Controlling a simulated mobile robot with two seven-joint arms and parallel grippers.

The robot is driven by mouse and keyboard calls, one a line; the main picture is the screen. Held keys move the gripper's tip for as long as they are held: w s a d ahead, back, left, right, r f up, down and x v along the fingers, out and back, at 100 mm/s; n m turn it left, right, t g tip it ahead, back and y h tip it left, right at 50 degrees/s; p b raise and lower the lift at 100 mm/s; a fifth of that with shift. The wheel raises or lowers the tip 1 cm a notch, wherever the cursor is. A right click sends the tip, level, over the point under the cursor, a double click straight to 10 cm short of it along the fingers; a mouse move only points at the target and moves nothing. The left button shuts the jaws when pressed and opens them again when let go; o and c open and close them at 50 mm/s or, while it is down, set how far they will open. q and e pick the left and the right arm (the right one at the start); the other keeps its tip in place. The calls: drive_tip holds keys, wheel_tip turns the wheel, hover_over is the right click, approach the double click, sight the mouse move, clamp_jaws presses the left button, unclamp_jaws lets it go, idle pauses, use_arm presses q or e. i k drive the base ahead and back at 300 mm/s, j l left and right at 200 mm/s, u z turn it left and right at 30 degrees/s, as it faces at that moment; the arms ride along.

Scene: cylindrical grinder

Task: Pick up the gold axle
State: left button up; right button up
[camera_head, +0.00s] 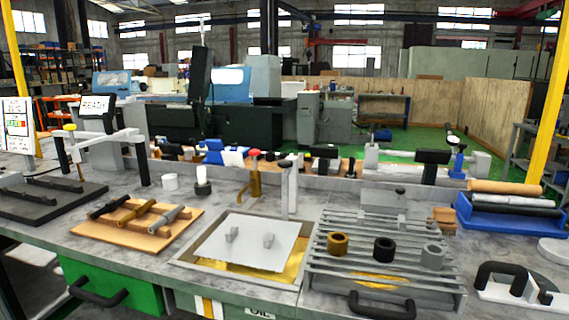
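The gold axle (137,212) lies on a wooden board (112,233) on the left part of the bench. It lies slanted between a black axle (109,206) on its left and a silver-grey axle (166,217) on its right. All of it shows from above, with nothing over it. Neither of my grippers shows in the head view.
A dark tray (48,209) lies left of the board. A sunken oil tray with a white plate (250,238) lies to its right. A slatted rack holds gold (338,243), black and grey rings. White and black cups (203,182) stand behind the board.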

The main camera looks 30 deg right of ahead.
sight(138, 212)
drive_tip(key=i+j+z, duration=0.1)
drive_tip(key=z, duration=0.25)
drive_tip(key=i+j+z, duration=0.1)
drive_tip(key=z, duration=0.3)
drive_tip(key=j+z, duration=0.2)
drive_tip(key=z, duration=0.15)
drive_tip(key=i+j+z, duration=0.2)
drive_tip(key=j, duration=0.2)
drive_tip(key=j+z, duration=0.15)
drive_tip(key=j, duration=0.65)
drive_tip(key=i+j+z, duration=0.1)
drive_tip(key=j, duration=0.25)
